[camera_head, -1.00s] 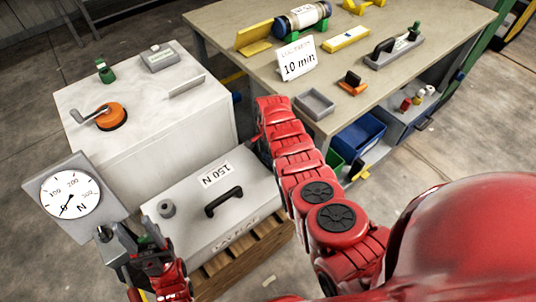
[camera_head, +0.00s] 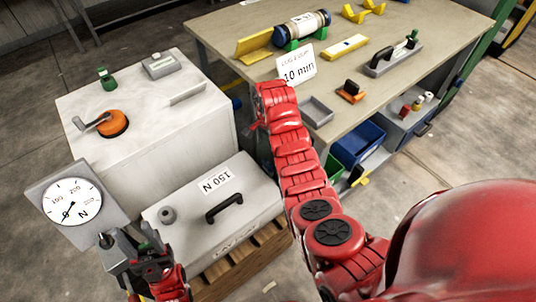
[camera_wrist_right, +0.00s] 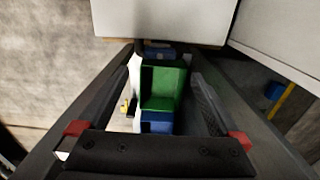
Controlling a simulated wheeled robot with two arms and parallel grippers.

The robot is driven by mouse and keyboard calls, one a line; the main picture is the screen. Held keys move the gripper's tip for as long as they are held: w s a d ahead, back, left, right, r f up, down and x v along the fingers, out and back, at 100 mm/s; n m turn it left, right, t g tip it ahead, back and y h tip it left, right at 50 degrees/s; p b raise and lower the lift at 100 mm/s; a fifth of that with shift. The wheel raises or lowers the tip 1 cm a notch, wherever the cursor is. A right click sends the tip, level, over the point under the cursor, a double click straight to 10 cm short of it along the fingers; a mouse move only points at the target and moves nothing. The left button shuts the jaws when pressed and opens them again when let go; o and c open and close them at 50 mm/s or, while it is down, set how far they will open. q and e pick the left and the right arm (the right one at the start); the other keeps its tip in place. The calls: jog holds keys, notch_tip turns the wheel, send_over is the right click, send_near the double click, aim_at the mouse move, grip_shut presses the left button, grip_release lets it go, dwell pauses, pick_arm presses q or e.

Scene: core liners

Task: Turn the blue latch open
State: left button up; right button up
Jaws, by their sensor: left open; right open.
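A small blue part (camera_head: 237,103) shows at the right edge of the white cabinet (camera_head: 150,140); I cannot tell whether it is the blue latch. A blue part (camera_wrist_right: 273,91) beside a yellow strip also shows at the right of the right wrist view. My right arm reaches up the middle of the head view, its gripper hidden there. In the wrist view my right gripper (camera_wrist_right: 165,75) is open and empty, fingers spread, with bins beyond it. My left gripper (camera_head: 142,248) is open at the lower left, near the gauge.
A round gauge (camera_head: 72,200) stands at the left. A grey case (camera_head: 215,210) with a black handle sits on a pallet. An orange knob (camera_head: 113,123) is on the cabinet. The workbench (camera_head: 400,85) with a grey tray (camera_head: 317,111) is behind my right arm; green and blue bins (camera_wrist_right: 162,85) lie below.

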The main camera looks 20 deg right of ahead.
notch_tip(320, 180, up, 8)
jog(key=p, duration=0.2)
dwell(0.5)
